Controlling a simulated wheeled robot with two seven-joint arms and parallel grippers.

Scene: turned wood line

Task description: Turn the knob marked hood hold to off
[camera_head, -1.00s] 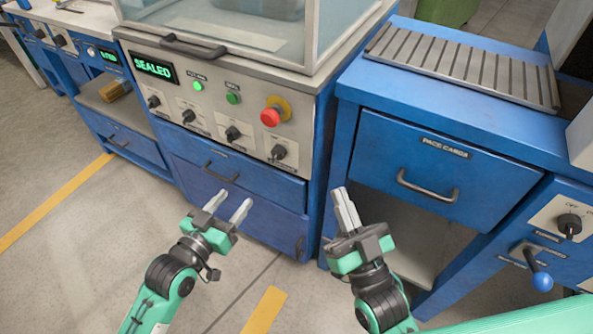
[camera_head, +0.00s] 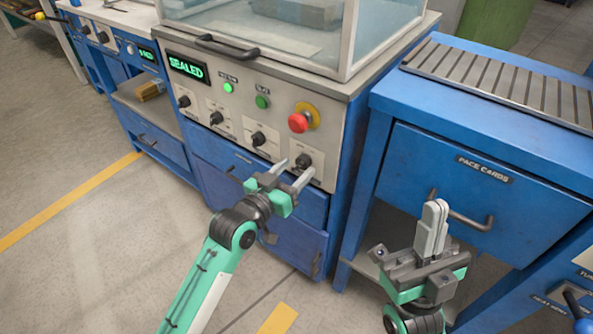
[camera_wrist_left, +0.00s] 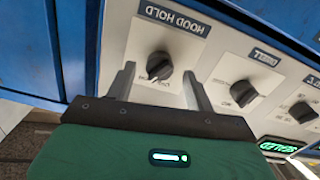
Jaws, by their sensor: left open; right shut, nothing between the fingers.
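The hood hold knob (camera_wrist_left: 159,66) is black and sits on a white plate below its label (camera_wrist_left: 174,17) in the left wrist view. In the head view it is the rightmost knob (camera_head: 304,160) in the row on the grey panel. My left gripper (camera_head: 289,171) is open just in front of this knob. In the left wrist view its fingers (camera_wrist_left: 158,85) point at the plate, one on each side of the knob, with no clear contact. The pointer's setting is too small to read. My right gripper (camera_head: 432,229) is shut and empty before the pace cards drawer.
Other knobs (camera_head: 258,139) run leftward along the panel. A red emergency button (camera_head: 298,122) and a green light (camera_head: 262,102) sit above, with a SEALED display (camera_head: 188,69). The pace cards drawer (camera_head: 486,190) is at right, and its handle (camera_head: 462,218) juts out behind my right gripper.

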